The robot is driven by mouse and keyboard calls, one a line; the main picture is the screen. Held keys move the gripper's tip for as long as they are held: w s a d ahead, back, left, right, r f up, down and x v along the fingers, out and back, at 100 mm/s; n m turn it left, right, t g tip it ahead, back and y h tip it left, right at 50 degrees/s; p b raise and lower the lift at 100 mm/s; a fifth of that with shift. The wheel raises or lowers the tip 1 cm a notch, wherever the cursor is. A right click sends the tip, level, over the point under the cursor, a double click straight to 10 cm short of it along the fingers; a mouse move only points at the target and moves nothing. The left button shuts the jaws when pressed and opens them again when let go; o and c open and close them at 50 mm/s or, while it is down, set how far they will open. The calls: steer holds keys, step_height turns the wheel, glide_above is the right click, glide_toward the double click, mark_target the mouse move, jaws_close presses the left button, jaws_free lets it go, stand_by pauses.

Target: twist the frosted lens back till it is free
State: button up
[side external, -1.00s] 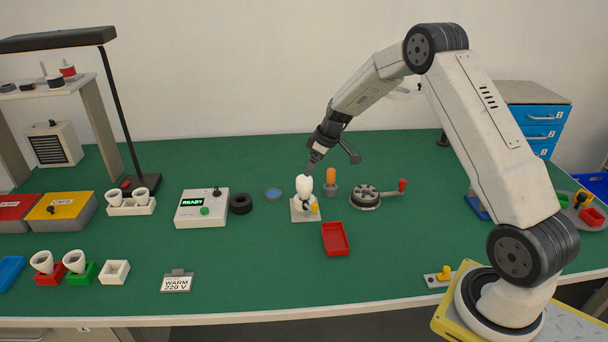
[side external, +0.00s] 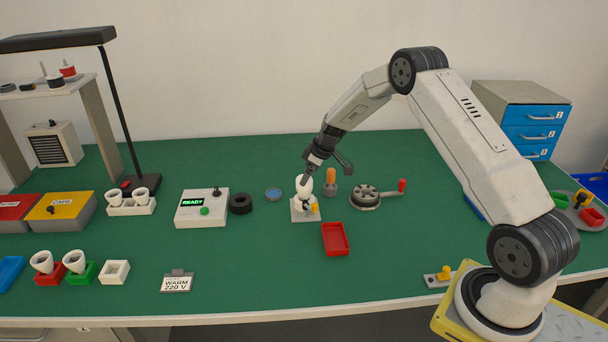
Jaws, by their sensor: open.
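The frosted lens (side external: 304,186) is a white rounded bulb shape. It stands upright on top of a small white fixture on a light square base (side external: 299,216), with a yellow-orange part (side external: 315,208) at its right side. My gripper (side external: 312,174) comes down from the upper right, with its tips at the top of the lens. The jaws are open. They are small and dark here, and I cannot tell whether they touch the lens.
A red tray (side external: 335,239) lies in front of the fixture. An orange-topped post (side external: 331,182) and a round crank device (side external: 366,197) stand to the right. A blue-topped disc (side external: 273,195), a black ring (side external: 241,204) and the READY box (side external: 203,208) are to the left.

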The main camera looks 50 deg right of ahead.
steer(key=shift+x, duration=1.6)
steer(key=c, duration=1.1)
steer(key=shift+n, duration=0.4)
steer(key=shift+n+g+y, duration=0.4)
steer(key=shift+n+y, duration=0.1)
steer(key=shift+n, duration=0.7)
steer(key=shift+f, duration=0.1)
steer(key=shift+n+g+y, duration=0.4)
steer(key=shift+n, duration=1.1)
